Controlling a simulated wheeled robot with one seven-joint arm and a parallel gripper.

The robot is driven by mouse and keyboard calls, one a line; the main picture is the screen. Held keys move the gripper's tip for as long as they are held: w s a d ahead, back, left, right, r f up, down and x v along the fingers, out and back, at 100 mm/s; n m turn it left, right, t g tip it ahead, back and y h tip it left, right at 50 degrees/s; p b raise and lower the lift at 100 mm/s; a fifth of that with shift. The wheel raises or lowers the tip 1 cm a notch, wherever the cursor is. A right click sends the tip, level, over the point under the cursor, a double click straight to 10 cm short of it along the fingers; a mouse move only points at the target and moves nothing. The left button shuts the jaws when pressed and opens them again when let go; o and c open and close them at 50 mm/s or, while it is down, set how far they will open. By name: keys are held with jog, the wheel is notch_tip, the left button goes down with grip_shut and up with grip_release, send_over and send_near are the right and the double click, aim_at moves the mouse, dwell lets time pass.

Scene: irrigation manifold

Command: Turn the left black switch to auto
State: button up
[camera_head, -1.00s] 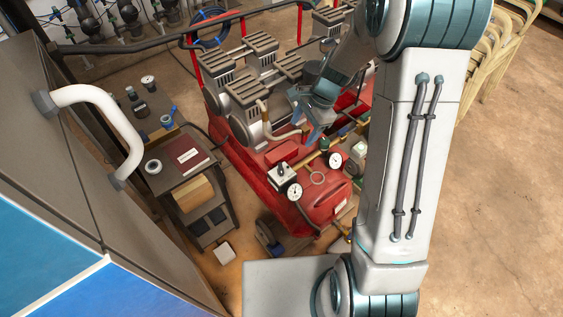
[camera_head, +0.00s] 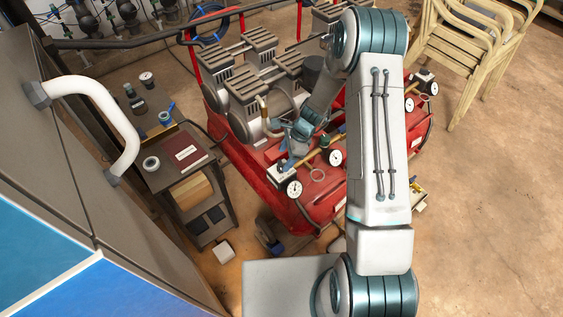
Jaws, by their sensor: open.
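A pale switch box (camera_head: 277,173) sits on the red compressor (camera_head: 322,197), just above a round white gauge (camera_head: 294,188). It is the left one of two such boxes, and its black switch is too small and too covered to read its setting. My gripper (camera_head: 286,148) is open, close above and behind this box, with a finger overlapping its upper edge in the picture. I cannot tell whether they touch. A second switch box (camera_head: 424,76) shows at the right end of the compressor, beyond my arm.
A second gauge (camera_head: 336,157) and brass pipework stand just right of my gripper. Ribbed motor heads (camera_head: 247,85) rise behind it. A dark cart (camera_head: 183,158) stands at left, near a cabinet with a white handle (camera_head: 105,115).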

aim_at(280, 165)
jog(key=shift+x, duration=2)
jog(key=shift+c, duration=0.3)
jog(key=c, duration=0.9)
jog(key=n+g+b, duration=0.1)
jog(key=n, duration=0.2)
jog(key=n+g+h+b, duration=0.1)
jog(key=n, duration=0.2)
jog(key=shift+w, duration=0.15)
jog(key=n+b, duration=0.1)
jog(key=n, duration=0.2)
jog(key=n+g+h, duration=0.1)
jog(key=n, duration=0.1)
jog(key=shift+n+g+h+b, duration=0.3)
jog(key=shift+n+b, duration=0.1)
